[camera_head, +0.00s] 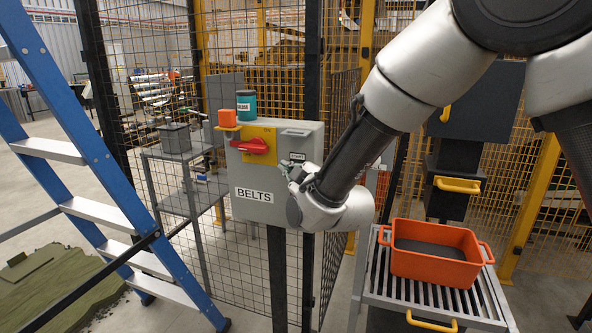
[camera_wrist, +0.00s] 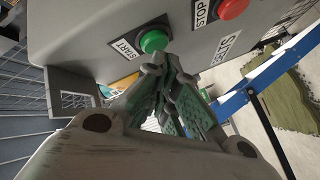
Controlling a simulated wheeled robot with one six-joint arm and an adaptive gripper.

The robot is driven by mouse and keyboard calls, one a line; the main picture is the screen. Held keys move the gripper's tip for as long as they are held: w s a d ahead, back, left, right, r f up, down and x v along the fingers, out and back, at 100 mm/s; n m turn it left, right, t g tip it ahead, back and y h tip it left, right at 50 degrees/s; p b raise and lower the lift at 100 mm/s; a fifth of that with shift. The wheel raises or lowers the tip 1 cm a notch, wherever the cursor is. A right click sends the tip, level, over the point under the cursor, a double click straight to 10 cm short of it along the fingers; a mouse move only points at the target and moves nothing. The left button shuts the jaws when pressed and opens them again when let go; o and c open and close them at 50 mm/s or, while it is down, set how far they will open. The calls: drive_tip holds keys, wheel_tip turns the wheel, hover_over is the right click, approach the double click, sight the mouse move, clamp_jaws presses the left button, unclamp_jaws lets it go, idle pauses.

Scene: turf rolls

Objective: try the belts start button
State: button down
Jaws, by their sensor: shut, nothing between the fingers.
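The grey control box (camera_head: 262,204) labelled BELTS stands on a dark post in front of the mesh fence. In the wrist view its green START button (camera_wrist: 153,41) and red STOP button (camera_wrist: 232,9) show, each beside a label. My gripper (camera_wrist: 160,63) is shut and empty, its fingertips at the lower edge of the green button in the picture. I cannot tell whether they touch it. In the head view my gripper (camera_head: 291,172) is at the right part of the box front, hiding the buttons.
A red rotary handle (camera_head: 250,146) sits on the box's yellow plate. A teal can (camera_head: 246,106) and an orange item (camera_head: 228,119) are at its top left. A blue ladder (camera_head: 75,135) stands left. An orange crate (camera_head: 434,268) rests on a slatted cart (camera_head: 420,306) at right.

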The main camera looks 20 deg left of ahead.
drive_tip(key=shift+w, duration=0.45)
idle(0.6)
drive_tip(key=shift+s, duration=0.85)
drive_tip(key=s, duration=0.5)
drive_tip(key=shift+a, duration=0.2)
idle(0.6)
